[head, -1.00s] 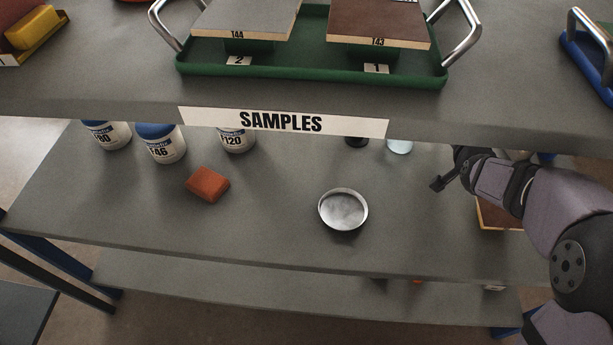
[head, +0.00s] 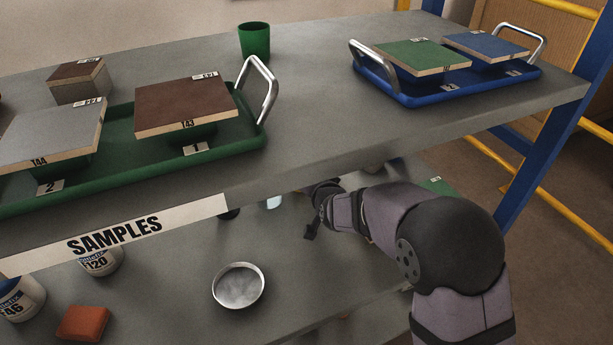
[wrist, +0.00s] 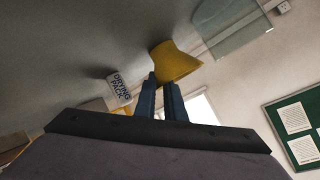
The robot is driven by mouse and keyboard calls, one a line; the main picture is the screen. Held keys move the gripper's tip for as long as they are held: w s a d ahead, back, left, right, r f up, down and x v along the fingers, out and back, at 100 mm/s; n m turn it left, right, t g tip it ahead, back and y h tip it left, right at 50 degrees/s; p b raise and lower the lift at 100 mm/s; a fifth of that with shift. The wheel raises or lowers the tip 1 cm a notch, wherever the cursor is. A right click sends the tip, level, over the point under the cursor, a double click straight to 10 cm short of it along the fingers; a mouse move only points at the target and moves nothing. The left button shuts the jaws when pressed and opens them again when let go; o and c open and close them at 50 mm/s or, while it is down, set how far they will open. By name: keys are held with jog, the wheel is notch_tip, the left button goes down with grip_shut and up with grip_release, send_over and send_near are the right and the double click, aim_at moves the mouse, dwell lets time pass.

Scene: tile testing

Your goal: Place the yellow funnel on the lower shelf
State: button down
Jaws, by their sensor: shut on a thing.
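The yellow funnel (wrist: 178,64) is between the blue fingers of my gripper (wrist: 163,84) in the wrist view. The fingers are shut on it, and it is close to a grey surface; I cannot tell whether it touches. In the head view my arm reaches under the upper shelf, whose edge hides the fingers and funnel. The grey lower shelf (head: 180,290) lies below the SAMPLES label.
The lower shelf holds a round metal dish (head: 238,288), a red-orange block (head: 83,323) and labelled jars (head: 101,262). A drying pack (wrist: 120,88) and a clear glass item (wrist: 232,30) are near the funnel. Green (head: 232,148) and blue (head: 408,98) trays stand above.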

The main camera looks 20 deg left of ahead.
jog(key=shift+f, duration=0.1)
jog(key=c, duration=1.8)
grip_release()
jog(key=shift+r, duration=0.2)
jog(key=p+v, duration=0.1)
jog(key=v, duration=1.1)
jog(key=shift+f, duration=0.1)
jog(key=shift+d+p, duration=0.1)
jog(key=shift+p, duration=0.2)
